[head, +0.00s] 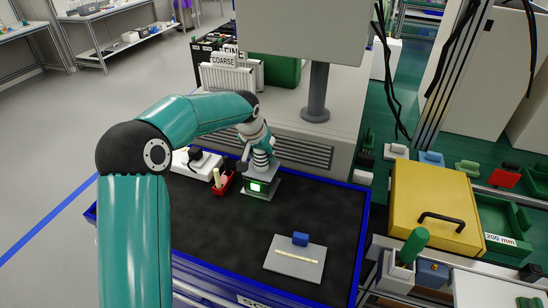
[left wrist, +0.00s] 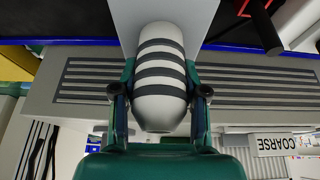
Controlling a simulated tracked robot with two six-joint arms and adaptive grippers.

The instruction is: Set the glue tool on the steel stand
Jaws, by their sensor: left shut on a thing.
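My left gripper (head: 254,146) is shut on a pale grey tool with dark bands (head: 262,159), which I take to be the glue tool. In the left wrist view the banded tool (left wrist: 160,75) sits between the two fingers (left wrist: 160,108). A grey metal block with a lit green window, apparently the steel stand (head: 276,187), is directly under the tool on the dark bench top. The tool's lower end meets or overlaps the stand in the picture; I cannot tell if it bears on it. My right gripper is not in view.
A red tray (head: 228,186) and a white box (head: 182,160) stand left of the stand. A grey plate with a blue block (head: 300,239) lies in front. A vented grey housing (head: 300,147) is close behind. A yellow case (head: 430,195) is at right. Bare bench top (head: 215,235) lies front left.

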